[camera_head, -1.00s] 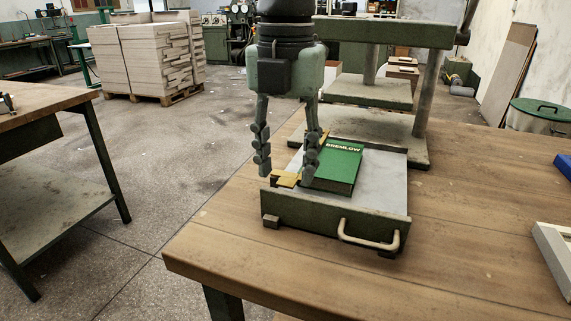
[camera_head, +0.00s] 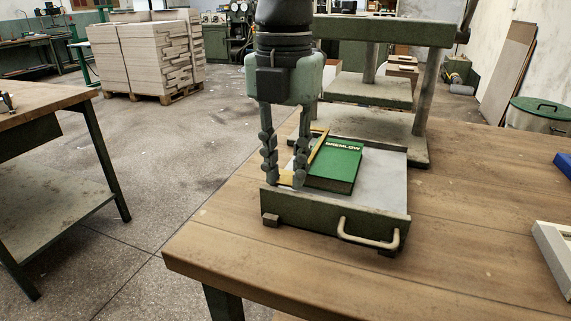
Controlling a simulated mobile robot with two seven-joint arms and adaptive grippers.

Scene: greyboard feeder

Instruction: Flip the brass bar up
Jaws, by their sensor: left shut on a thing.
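The brass bar (camera_head: 319,146) shows as a thin yellow strip at the left side of the green book, slanting along the feeder bed. A short yellow piece (camera_head: 285,178) shows at the bed's front left, between my fingertips; a finger hides whether it joins the strip. My left gripper (camera_head: 287,180) points down over the bed's front left corner, its fingers closed on the short piece. The green book (camera_head: 334,168), lettered BREMLOW, lies flat right of the fingers. My right gripper is not in view.
The feeder bed (camera_head: 385,175) has a green front wall and a pale handle (camera_head: 368,234). A green press frame (camera_head: 427,95) stands behind it. The wooden table (camera_head: 460,235) is clear in front and to the right, up to a pale tray (camera_head: 556,250) at the edge.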

